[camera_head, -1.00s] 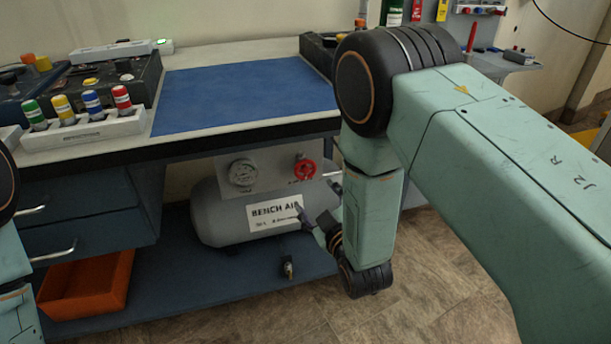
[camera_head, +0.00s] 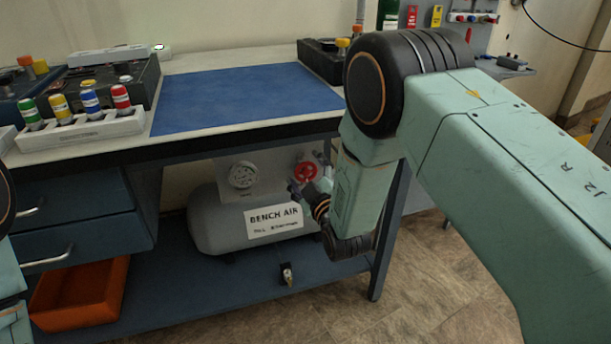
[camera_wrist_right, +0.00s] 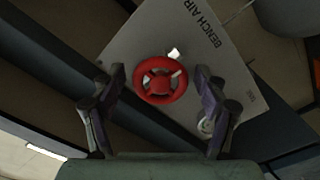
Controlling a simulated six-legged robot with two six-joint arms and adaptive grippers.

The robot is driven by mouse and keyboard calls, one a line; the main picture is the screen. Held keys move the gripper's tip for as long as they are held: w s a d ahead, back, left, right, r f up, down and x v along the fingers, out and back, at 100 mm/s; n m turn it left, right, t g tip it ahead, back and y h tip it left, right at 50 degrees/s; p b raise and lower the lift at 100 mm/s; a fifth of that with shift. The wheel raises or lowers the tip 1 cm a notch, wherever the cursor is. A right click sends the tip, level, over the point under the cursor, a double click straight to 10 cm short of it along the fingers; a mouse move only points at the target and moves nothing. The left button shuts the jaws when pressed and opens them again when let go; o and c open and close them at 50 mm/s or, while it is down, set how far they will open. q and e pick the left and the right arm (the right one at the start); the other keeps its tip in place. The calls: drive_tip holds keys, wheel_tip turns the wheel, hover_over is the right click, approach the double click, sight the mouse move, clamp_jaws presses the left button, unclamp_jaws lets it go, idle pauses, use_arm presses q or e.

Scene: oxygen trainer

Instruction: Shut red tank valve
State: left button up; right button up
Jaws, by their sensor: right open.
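The red tank valve (camera_head: 306,171) is a round handwheel on the grey plate (camera_head: 268,172) above the bench air tank. My right gripper (camera_head: 295,187) is just below and left of the wheel in the head view, under the bench. In the right wrist view the red wheel (camera_wrist_right: 161,80) lies between and beyond the two open fingers (camera_wrist_right: 160,88). The fingers look apart from the wheel, with nothing held. My left gripper is outside the head view; only part of that arm shows at the left edge.
The grey tank (camera_head: 215,222) with its "BENCH AIR" label (camera_head: 273,221) lies on the blue lower shelf (camera_head: 215,292). A gauge (camera_head: 242,175) sits left of the wheel. The bench top edge (camera_head: 235,136) overhangs the plate. An orange bin (camera_head: 80,297) stands at left.

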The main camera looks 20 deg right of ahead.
drive_tip(key=shift+a+r, duration=0.1)
drive_tip(key=c, duration=1.2)
